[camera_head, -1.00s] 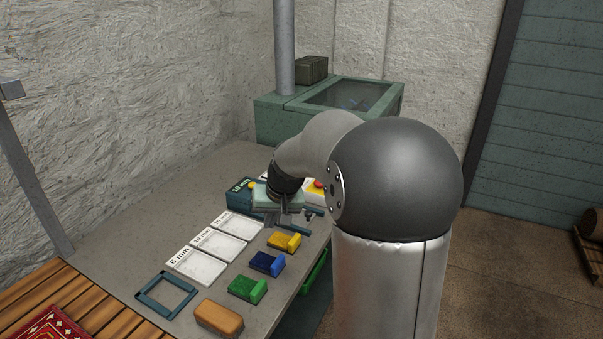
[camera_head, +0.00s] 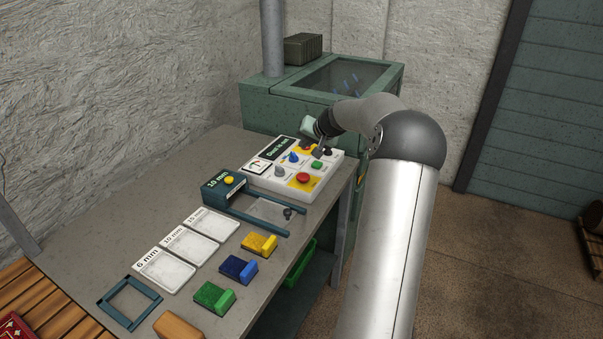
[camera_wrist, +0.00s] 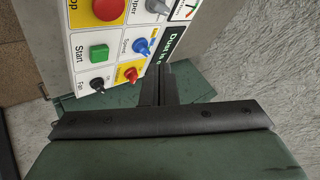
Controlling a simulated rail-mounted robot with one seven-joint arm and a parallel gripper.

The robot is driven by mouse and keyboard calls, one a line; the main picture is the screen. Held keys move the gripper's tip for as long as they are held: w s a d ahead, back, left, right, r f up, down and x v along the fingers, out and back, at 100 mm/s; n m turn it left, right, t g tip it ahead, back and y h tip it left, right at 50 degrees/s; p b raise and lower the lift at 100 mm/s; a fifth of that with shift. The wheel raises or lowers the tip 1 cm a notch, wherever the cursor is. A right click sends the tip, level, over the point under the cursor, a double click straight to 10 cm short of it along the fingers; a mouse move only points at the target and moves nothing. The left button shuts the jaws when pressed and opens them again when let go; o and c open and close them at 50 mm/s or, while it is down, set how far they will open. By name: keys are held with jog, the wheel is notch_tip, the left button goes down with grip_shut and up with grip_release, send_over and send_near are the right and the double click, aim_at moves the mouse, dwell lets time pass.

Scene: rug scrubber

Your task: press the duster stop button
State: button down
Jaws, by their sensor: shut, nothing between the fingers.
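The control panel (camera_head: 268,179) is a white sloped box at the bench's far end, with a "Dust" label strip. A large red button (camera_head: 303,177) sits on a yellow square at its near right; in the wrist view the red button (camera_wrist: 108,9) is at the top, partly cut off. A green Start button (camera_wrist: 98,53) lies beside it, with a black Fan knob, blue knob and small red knob on yellow (camera_wrist: 131,74). My gripper (camera_head: 318,153) is shut and empty at the panel's far right part; its fingers (camera_wrist: 156,70) appear beside the small red knob. Contact cannot be told.
A teal 10 mm box (camera_head: 222,190) with rails stands in front of the panel. White trays (camera_head: 190,246) and yellow, blue and green blocks lie on the bench. A green glass-topped cabinet (camera_head: 320,88) with a grey pipe stands behind the panel.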

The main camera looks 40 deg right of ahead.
aim_at(305, 177)
jog(key=shift+f, duration=0.15)
notch_tip(305, 177, down, 8)
jog(key=b, duration=0.4)
jog(key=shift+f+b, duration=0.3)
jog(key=shift+b, duration=0.25)
jog(key=shift+f, duration=0.15)
dwell(1.7)
jog(key=shift+f+b, duration=0.25)
jog(key=shift+b, duration=0.35)
jog(key=shift+f+b, duration=0.55)
jog(key=shift+b, duration=0.05)
dwell(0.5)
jog(key=shift+r, duration=0.1)
jog(key=shift+r+p, duration=0.35)
jog(key=shift+r, duration=0.5)
jog(key=shift+r, duration=0.15)
